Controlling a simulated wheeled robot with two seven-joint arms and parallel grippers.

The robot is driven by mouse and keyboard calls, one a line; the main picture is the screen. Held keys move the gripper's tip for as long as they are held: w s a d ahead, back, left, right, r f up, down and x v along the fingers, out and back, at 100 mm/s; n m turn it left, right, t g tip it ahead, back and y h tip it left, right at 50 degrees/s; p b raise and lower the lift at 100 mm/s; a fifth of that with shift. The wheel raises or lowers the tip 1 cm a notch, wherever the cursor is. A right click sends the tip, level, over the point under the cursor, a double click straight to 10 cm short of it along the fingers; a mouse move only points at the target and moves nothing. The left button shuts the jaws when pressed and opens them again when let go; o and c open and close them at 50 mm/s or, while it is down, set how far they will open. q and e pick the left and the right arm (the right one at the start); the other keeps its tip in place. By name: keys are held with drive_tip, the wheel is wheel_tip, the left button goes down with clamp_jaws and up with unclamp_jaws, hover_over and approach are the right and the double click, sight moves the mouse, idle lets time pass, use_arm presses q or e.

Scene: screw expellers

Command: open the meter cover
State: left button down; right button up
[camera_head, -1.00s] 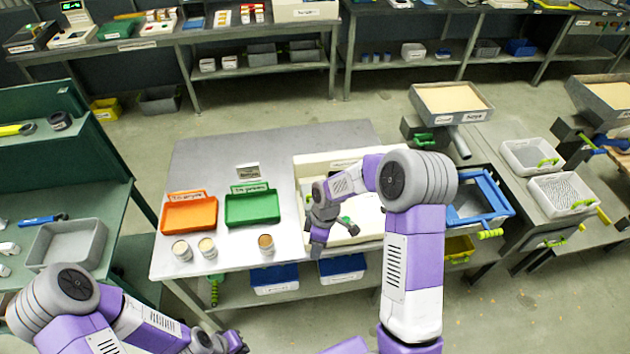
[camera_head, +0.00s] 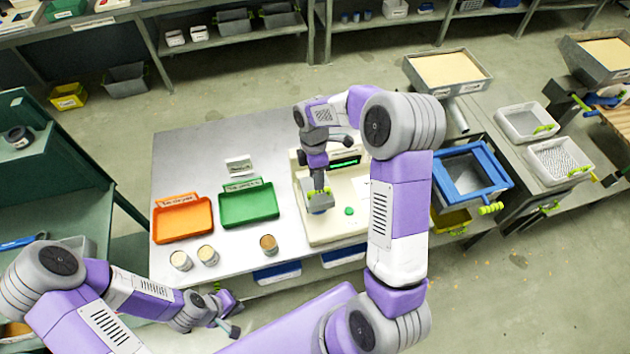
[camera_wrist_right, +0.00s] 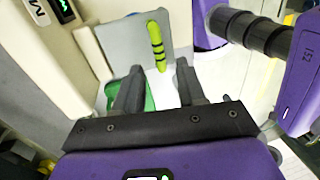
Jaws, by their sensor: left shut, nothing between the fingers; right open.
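The cream meter (camera_head: 330,230) stands on the metal table, with a green-lit display (camera_head: 345,163) at its back. In the right wrist view its grey cover plate (camera_wrist_right: 132,42) carries a lime-green handle (camera_wrist_right: 156,46). My right gripper (camera_head: 320,197) is over the left part of the meter and partly hides the cover. It also shows in the right wrist view (camera_wrist_right: 158,82), open, with its fingers either side of the handle's lower end line; I cannot tell whether they touch it. My left gripper (camera_head: 230,312) is shut and empty, low in front of the table.
An orange tray (camera_head: 183,222) and a green tray (camera_head: 248,206) lie left of the meter. Several sample cups, one cup (camera_head: 269,244) nearest the meter, stand along the front. A blue-framed unit (camera_head: 470,175) stands to the right. The table's back left is clear.

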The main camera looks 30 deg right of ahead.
drive_tip(key=shift+s+a+f, duration=0.1)
drive_tip(key=shift+s+f, duration=0.1)
drive_tip(key=shift+f, duration=0.8)
drive_tip(key=shift+s+f, duration=0.15)
drive_tip(key=shift+f, duration=0.8)
clamp_jaws()
